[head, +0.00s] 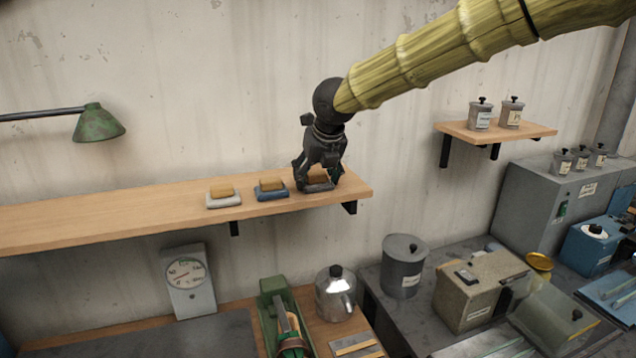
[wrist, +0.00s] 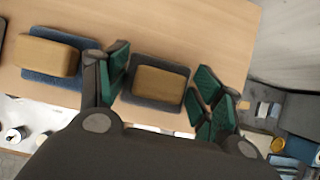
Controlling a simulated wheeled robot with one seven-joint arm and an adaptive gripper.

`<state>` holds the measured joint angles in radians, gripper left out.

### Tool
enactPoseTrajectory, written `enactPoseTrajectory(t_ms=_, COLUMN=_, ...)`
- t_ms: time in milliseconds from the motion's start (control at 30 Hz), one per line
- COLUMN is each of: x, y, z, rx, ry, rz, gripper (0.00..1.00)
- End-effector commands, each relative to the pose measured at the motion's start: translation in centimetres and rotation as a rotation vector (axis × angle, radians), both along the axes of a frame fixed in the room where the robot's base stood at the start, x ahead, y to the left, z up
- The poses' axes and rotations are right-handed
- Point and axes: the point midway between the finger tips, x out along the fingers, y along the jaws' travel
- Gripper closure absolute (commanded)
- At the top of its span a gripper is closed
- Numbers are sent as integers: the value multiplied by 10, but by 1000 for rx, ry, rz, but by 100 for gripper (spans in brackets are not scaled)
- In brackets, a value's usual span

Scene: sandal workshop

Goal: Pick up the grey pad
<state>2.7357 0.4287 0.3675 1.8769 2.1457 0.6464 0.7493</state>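The grey pad (wrist: 160,62) is a dark, flat pad with a tan block (wrist: 158,82) on top. In the wrist view it lies on the wooden shelf between the green-lined fingers of my gripper (wrist: 163,84). The fingers are spread, one on each side, with a small gap showing at each side. In the head view my gripper (head: 319,178) points down over the right end of the shelf and partly hides the grey pad (head: 321,188).
A blue pad (head: 271,195) with a tan block lies just left of the grey one, and a whitish pad (head: 224,203) with a block lies further left. The wooden shelf (head: 120,212) is bare beyond it. A green lamp (head: 97,123) hangs above the shelf's left part.

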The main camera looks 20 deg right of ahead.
Motion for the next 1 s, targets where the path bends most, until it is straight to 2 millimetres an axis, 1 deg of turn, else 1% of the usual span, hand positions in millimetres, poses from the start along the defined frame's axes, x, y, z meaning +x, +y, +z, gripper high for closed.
enactPoseTrajectory(t_ms=333, x=0, y=0, z=0, rx=0, ry=0, rz=0, gripper=56)
enactPoseTrajectory(t_ms=433, x=0, y=0, z=3, rx=1, ry=-1, rz=0, gripper=56)
enactPoseTrajectory(t_ms=567, x=1, y=0, z=12, rx=2, ry=-2, rz=-1, gripper=56)
enactPoseTrajectory(t_ms=767, x=0, y=0, z=34, rx=3, ry=-2, rz=-1, gripper=56)
enactPoseTrajectory(t_ms=1000, x=-31, y=-2, z=35, rx=1, ry=-1, rz=0, gripper=56)
